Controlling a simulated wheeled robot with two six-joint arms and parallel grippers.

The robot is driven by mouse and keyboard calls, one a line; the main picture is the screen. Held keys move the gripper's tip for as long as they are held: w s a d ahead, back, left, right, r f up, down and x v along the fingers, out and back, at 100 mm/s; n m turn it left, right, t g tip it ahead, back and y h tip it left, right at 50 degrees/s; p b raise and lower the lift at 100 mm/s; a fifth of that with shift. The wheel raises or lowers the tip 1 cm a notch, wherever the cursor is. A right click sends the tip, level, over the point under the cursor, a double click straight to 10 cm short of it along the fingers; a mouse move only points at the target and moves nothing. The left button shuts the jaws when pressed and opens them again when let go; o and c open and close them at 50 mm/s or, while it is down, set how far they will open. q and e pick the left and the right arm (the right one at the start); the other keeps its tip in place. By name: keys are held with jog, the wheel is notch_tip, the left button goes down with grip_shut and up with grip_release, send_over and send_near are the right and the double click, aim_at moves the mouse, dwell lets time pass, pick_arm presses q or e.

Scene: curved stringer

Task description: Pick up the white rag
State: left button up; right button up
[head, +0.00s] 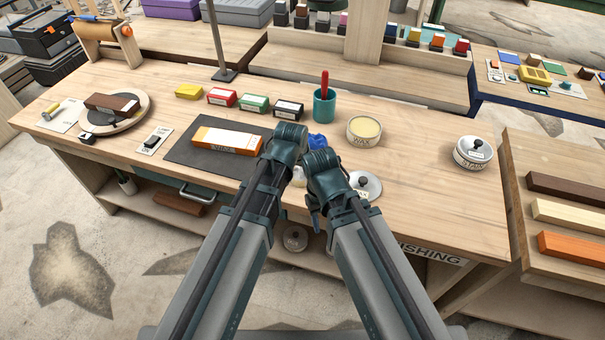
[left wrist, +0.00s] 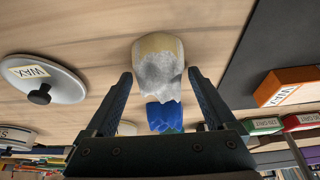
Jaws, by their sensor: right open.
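The white rag (left wrist: 158,72) is a crumpled whitish cloth with a cream, yellowish upper part in the left wrist view. It lies on the bench, and a small pale bit of it (head: 299,177) shows between my arms in the head view. A blue rag (left wrist: 165,116) lies right beside it; it also shows in the head view (head: 317,141). My left gripper (left wrist: 159,76) is open, its fingers apart on either side of the white rag in the picture; contact cannot be told. My right gripper (head: 314,212) is open near the bench's front edge, its fingertips partly hidden.
A WAX lid (head: 365,186) lies right of the rags. An open wax tin (head: 364,130), a teal cup (head: 324,106) and a lidded tin (head: 473,152) stand farther off. An orange-white box (head: 226,140) lies on a dark mat (head: 190,153).

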pick_arm(q)
jog(key=c, duration=1.2)
jog(key=shift+r, duration=0.2)
pick_arm(e)
jog(key=shift+r, duration=0.25)
